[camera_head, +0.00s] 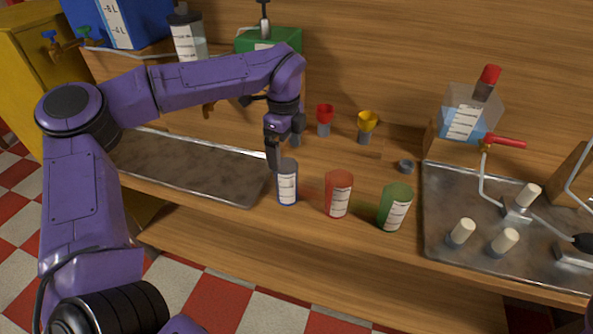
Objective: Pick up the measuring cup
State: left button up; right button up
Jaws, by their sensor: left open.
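Three measuring cups with white scale labels stand upright in a row near the counter's front edge: a blue one (287,188), a red one (338,194) and a green one (395,207). My left gripper (275,160) points down just above and slightly left of the blue cup's rim. It is open and appears to hold nothing. The picture is too small to tell whether a finger touches the blue cup. My right gripper is not in view.
A metal tray (190,165) lies left of the cups, and another (450,243) with white pegs and a red-handled tap (505,142) lies right. Red (325,115) and yellow (367,122) funnel-like pieces stand behind. A clear container with blue liquid (465,120) is at the back right.

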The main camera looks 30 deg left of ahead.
aim_at(285, 176)
pick_arm(q)
jog(key=f, duration=0.3)
jog(key=f+p, duration=0.1)
jog(key=f, duration=0.2)
jog(key=f+p, duration=0.1)
jog(key=f, duration=0.3)
jog(key=shift+w+a+f, duration=0.1)
jog(key=shift+w+a, duration=0.05)
jog(key=shift+a, duration=0.15)
jog(key=c, duration=1.1)
